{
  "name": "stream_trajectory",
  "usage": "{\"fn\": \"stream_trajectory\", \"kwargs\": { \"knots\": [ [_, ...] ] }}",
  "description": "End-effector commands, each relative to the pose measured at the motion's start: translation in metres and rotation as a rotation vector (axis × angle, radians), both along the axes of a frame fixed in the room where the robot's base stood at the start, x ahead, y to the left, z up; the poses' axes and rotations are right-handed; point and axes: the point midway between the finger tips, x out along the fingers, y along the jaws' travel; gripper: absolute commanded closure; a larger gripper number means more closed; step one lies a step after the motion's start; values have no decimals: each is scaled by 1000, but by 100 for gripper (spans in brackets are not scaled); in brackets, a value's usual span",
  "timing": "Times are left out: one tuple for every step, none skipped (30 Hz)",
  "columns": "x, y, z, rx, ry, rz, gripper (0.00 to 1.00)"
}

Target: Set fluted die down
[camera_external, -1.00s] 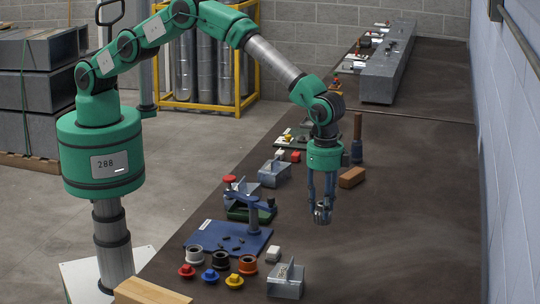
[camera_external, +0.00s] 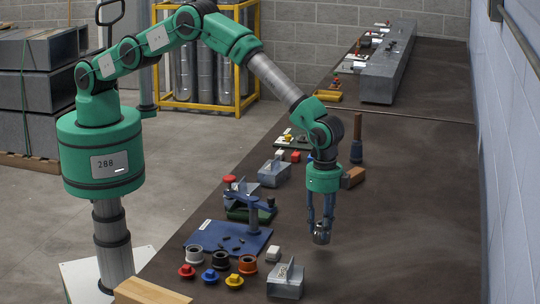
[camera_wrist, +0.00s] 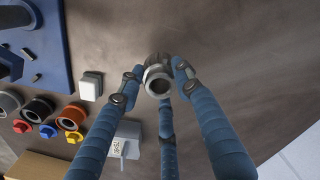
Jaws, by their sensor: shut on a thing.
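The fluted die (camera_external: 321,233) is a small grey metal ring-like piece, held at the fingertips of my gripper (camera_external: 321,222). In the wrist view the die (camera_wrist: 158,78) shows its round opening, with the blue fingers of my gripper (camera_wrist: 155,88) closed around it. It hangs over the dark bench (camera_external: 400,240), close to the surface; whether it touches cannot be told.
A grey metal block with a tag (camera_external: 286,280) and a small white block (camera_external: 273,254) stand left of and nearer than the die. A blue plate (camera_external: 205,236), several rings and coloured knobs lie further left. A wooden block (camera_external: 352,178) stands behind. Bench to the right is clear.

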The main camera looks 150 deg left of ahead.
Motion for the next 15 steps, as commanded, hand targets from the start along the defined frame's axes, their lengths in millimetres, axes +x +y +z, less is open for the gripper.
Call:
{"fn": "stream_trajectory", "kwargs": {
  "knots": [
    [0,0,-6,0,1,0,100],
    [0,0,-9,0,2,0,100],
    [0,0,-13,0,1,0,100],
    [0,0,-16,0,1,0,100],
    [0,0,-19,0,1,0,100],
    [0,0,-23,0,1,0,100],
    [0,0,-25,0,1,0,100],
    [0,0,-27,0,0,0,100],
    [0,0,-28,0,0,0,100],
    [0,0,-29,0,-1,0,100],
    [0,0,-29,0,-1,0,100],
    [0,0,-29,0,-1,0,100],
    [0,0,-29,0,-1,0,100],
    [0,0,-29,0,-1,0,100],
    [0,0,-29,0,-1,0,100]
  ]
}}
